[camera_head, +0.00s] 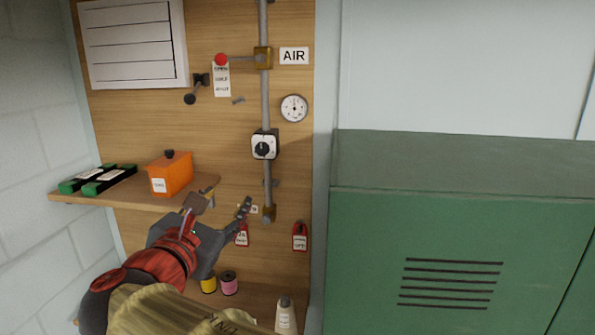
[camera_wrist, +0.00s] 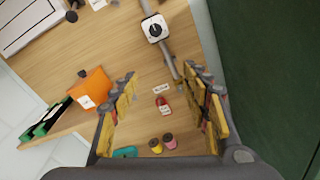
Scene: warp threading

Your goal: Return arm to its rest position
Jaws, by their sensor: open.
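My arm reaches up from the bottom left in the head view, and my gripper (camera_head: 222,203) is in front of the wooden panel (camera_head: 220,120), just right of the shelf's end. In the wrist view my gripper (camera_wrist: 160,88) has its two fingers spread wide, with nothing between the pads. Beyond the gap a red tag (camera_wrist: 162,104) hangs on the panel. In the head view this red tag (camera_head: 242,236) is close beside the right finger; I cannot tell whether they touch.
A shelf (camera_head: 130,194) at left holds an orange box (camera_head: 169,174) and green-black cases (camera_head: 100,180). A grey pipe (camera_head: 265,100) carries a black-and-white knob (camera_head: 264,145). Yellow (camera_head: 208,284) and pink (camera_head: 229,283) spools stand below. A green locker (camera_head: 450,240) fills the right.

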